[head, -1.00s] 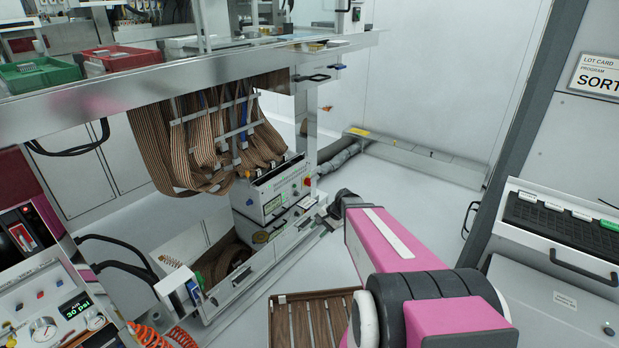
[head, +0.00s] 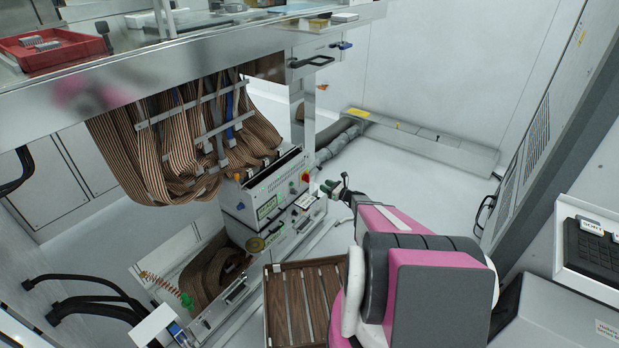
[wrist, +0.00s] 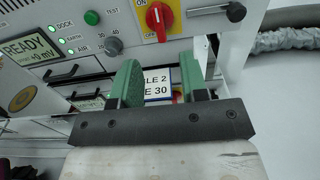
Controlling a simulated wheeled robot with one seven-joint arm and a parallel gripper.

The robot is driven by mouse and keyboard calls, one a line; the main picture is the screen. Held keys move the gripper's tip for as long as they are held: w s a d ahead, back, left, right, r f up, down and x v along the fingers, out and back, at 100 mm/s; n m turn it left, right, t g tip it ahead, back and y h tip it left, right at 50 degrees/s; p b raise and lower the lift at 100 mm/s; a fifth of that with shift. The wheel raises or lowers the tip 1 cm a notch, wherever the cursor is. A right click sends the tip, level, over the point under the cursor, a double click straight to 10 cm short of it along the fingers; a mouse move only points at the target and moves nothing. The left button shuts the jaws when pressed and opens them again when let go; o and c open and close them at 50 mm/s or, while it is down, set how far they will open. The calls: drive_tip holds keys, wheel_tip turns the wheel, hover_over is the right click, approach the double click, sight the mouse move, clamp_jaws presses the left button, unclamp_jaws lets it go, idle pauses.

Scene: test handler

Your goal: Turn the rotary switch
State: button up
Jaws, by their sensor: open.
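A red rotary switch (wrist: 158,16) on a yellow plate marked ON and OFF sits at the top of the wrist view. It also shows in the head view (head: 305,177) on the white instrument's front. A smaller grey knob (wrist: 113,46), with numbers including 30 and 40 around it, is left of it. My gripper (wrist: 160,85) is open, its green fingers apart with nothing held between them. In the wrist picture the fingers lie below the red switch. In the head view my gripper (head: 335,187) is just right of the instrument; the exact gap is unclear.
A green button (wrist: 92,17) and a READY display (wrist: 30,48) are on the same panel. A label card (wrist: 158,84) is partly hidden behind my fingers. A steel bench (head: 200,75) with hanging ribbon cables overhangs the instrument. A slatted wooden tray (head: 275,310) is in front.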

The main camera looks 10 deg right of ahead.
sight(309, 178)
drive_tip(key=x, duration=1)
drive_tip(key=shift+s, duration=0.1)
clamp_jaws()
